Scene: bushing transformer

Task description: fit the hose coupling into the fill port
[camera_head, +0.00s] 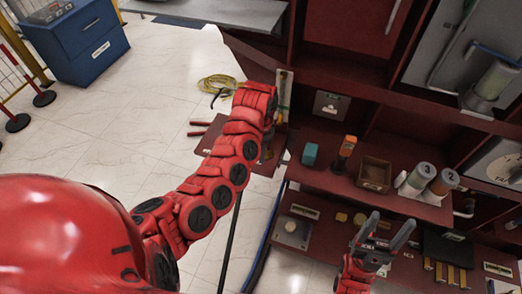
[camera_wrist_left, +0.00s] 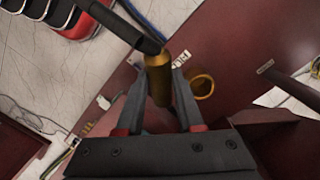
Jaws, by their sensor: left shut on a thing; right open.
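In the left wrist view, my left gripper (camera_wrist_left: 163,93) is shut on the brass hose coupling (camera_wrist_left: 158,80), with the black hose (camera_wrist_left: 120,22) running from its top end. A round brass port (camera_wrist_left: 202,84), which looks like the fill port, stands on the dark red surface just right of the coupling. The coupling looks apart from it and beside it, not inside it. In the head view, my left gripper is mostly hidden behind its own wrist, and the port cannot be made out. My right gripper (camera_head: 384,236) is open and empty above the lower red shelf.
A red shelf holds a teal box (camera_head: 310,154), an orange-topped item (camera_head: 348,146), a brown bin (camera_head: 375,174) and numbered cylinders (camera_head: 422,175). A yellow cable coil (camera_head: 217,84) lies on the tiled floor. A blue cabinet (camera_head: 88,42) stands at the far left.

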